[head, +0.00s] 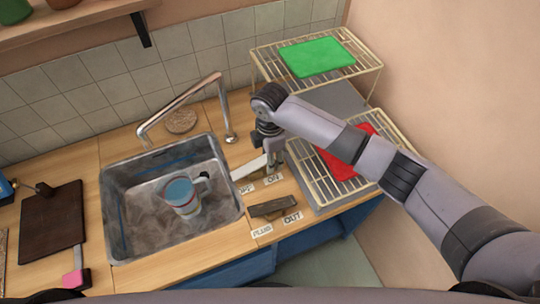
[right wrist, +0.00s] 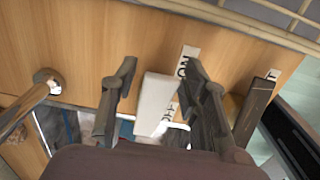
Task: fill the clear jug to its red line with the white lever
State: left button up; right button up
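The clear jug (head: 182,196) stands in the metal sink (head: 121,232), its handle to the right. Its inside looks bluish; I cannot make out its water level or red line clearly. The white lever (head: 249,168) lies on the counter right of the sink, by the OFF label (head: 246,188) and ON label (head: 273,179). My right gripper (head: 270,150) is over the lever's far end. In the right wrist view the white lever (right wrist: 156,103) lies between the open fingers of my right gripper (right wrist: 160,85), with gaps beside it. My left gripper is not in view.
The tap (head: 182,100) arches over the sink's back; no stream shows. A dark lever (head: 272,207) lies near the PLUG and OUT labels. A wire rack (head: 318,182) with a red cloth stands to the right. A brown board (head: 50,222) lies at left.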

grip_shut()
jog(key=shift+d+f+y, duration=0.1)
jog(key=shift+f+y, duration=0.15)
jog(key=shift+y, duration=0.35)
jog(key=shift+o, duration=1)
grip_release()
notch_tip(320, 180, up, 12)
jog(key=d, duration=0.1)
jog(key=shift+w, duration=0.35)
jog(key=shift+d, duration=0.1)
